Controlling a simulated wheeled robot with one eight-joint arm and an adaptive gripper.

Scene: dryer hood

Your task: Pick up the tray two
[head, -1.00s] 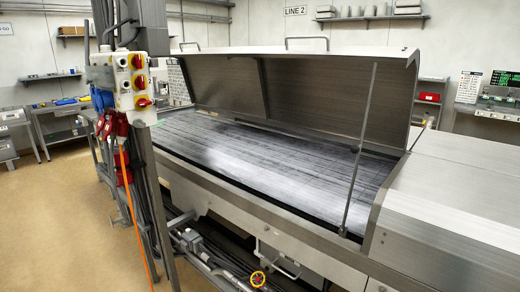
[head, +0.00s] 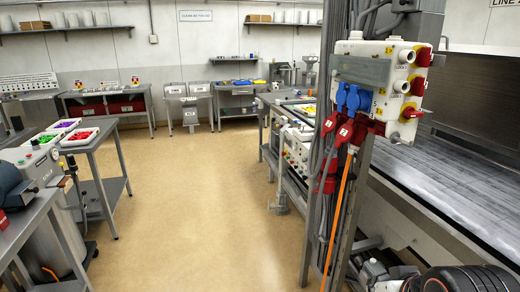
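Three small white-rimmed trays stand together on a grey table at the left in the head view. One tray (head: 79,145) holds red pieces, one holds green pieces (head: 43,139), and one at the back holds purple pieces (head: 65,125). No readable label shows which is tray two.
The trays' grey table (head: 105,142) and a steel machine (head: 35,165) stand at left. A post with a white switch box (head: 375,80) and hanging cables stands at right, before the dryer bed (head: 450,190). The tan floor (head: 195,210) between is clear.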

